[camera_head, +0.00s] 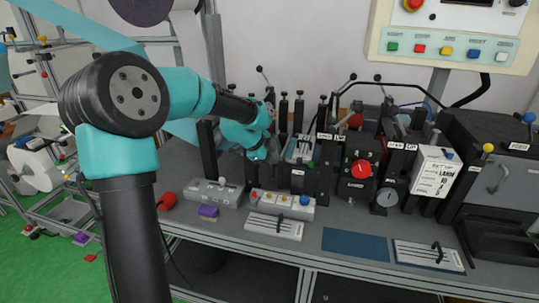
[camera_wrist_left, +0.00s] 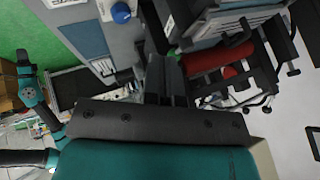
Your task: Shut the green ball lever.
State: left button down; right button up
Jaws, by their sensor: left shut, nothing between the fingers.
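A small green ball (camera_head: 311,164) shows low at the front of the upright machine block in the middle of the bench. Dark posts and levers stand close around it, and its lever arm is hard to make out. My left gripper (camera_head: 272,153) is just to the left of the green ball, apart from it as far as the head view shows. In the left wrist view, the left gripper (camera_wrist_left: 164,75) is shut and empty, and a small green spot (camera_wrist_left: 173,54) lies just beyond its tips, partly hidden. My right gripper is in neither view.
A switch box (camera_head: 283,203) and a slotted plate (camera_head: 274,226) lie in front. A blue mat (camera_head: 356,244) leaves free room at the front. A button panel (camera_head: 447,47) hangs above.

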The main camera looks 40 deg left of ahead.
aim_at(301, 162)
pick_arm(q)
jog(key=w+d+f, duration=0.1)
jog(key=w+f, duration=0.4)
jog(key=w, duration=0.2)
jog(key=shift+w, duration=0.15)
jog(key=shift+w+a, duration=0.2)
jog(key=shift+w, duration=0.05)
jog(key=shift+s, duration=0.1)
dwell(0.4)
